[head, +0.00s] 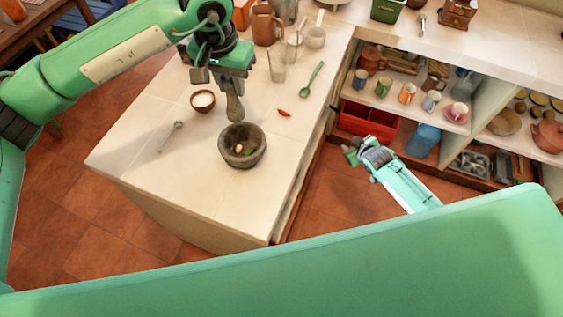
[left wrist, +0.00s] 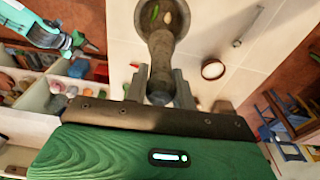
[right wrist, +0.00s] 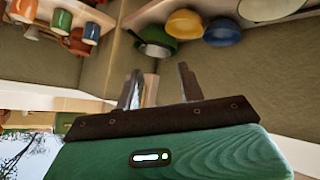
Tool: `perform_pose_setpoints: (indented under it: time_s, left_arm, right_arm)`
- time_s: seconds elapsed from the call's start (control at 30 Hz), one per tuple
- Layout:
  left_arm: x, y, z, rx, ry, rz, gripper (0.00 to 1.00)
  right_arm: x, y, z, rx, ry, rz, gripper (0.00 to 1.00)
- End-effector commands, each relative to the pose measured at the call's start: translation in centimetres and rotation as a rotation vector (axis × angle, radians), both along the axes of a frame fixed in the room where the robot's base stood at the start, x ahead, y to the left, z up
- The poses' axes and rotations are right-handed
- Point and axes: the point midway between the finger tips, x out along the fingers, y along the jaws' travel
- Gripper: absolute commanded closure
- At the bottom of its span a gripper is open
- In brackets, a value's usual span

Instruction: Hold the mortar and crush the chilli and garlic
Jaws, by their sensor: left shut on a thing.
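The grey stone mortar (head: 241,162) stands upright on the pale counter. A pale garlic piece (head: 238,149) and a green chilli (head: 250,151) lie inside it; they also show in the left wrist view. My left gripper (head: 234,80) is shut on the stone pestle (head: 235,104). The pestle hangs upright, its thick end just above or behind the mortar's far rim; I cannot tell if they touch. In the left wrist view the pestle (left wrist: 161,62) sits between the fingers. My right gripper (head: 352,150) is open and empty, off the counter to the right, away from the mortar.
A small white-filled bowl (head: 202,100), a spoon (head: 170,136), a red chilli (head: 284,113) and a green spoon (head: 311,79) lie around the mortar. Jugs and glasses crowd the back. A shelf with cups (head: 407,93) stands right. The counter's front is clear.

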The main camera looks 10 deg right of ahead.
Motion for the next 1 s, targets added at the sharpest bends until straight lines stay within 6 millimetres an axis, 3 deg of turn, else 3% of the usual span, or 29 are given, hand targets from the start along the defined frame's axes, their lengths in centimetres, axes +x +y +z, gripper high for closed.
perform_pose_setpoints:
  time_s: [0.03,0.17,0.2,0.33,0.47,0.6,0.7,0.9,1.0]
  left_arm:
    - [0.0,0.0,0.1,-0.001,-0.001,0.0,0.97]
    - [0.0,0.0,0.0,-0.001,-0.001,0.0,0.97]
    - [0.0,0.0,0.0,-0.001,-0.001,0.0,0.97]
    - [0.0,0.0,0.0,-0.001,-0.001,0.0,0.97]
    - [0.0,0.0,0.0,-0.001,-0.001,0.0,0.97]
    - [0.0,0.0,0.0,-0.001,-0.001,0.0,0.97]
    - [0.0,0.0,0.0,-0.001,-0.001,0.0,0.97]
    - [0.0,0.0,0.0,-0.001,-0.001,0.0,0.97]
    - [0.0,0.0,0.0,-0.001,-0.001,0.0,0.97]
  right_arm:
    - [1.5,0.3,2.9,-0.005,-0.04,0.025,0.61]
    - [3.9,2.5,10.0,-0.002,-0.131,0.102,0.61]
    - [4.2,3.6,12.1,0.001,-0.157,0.132,0.61]
    - [3.3,8.4,17.2,0.034,-0.212,0.247,0.61]
    - [-0.1,14.4,20.2,0.095,-0.23,0.379,0.61]
    - [-5.4,20.5,22.3,0.181,-0.219,0.514,0.61]
    - [-9.3,23.9,23.6,0.242,-0.203,0.597,0.61]
    - [-15.2,27.9,25.5,0.335,-0.167,0.704,0.61]
    - [-16.7,28.7,26.1,0.359,-0.156,0.729,0.61]
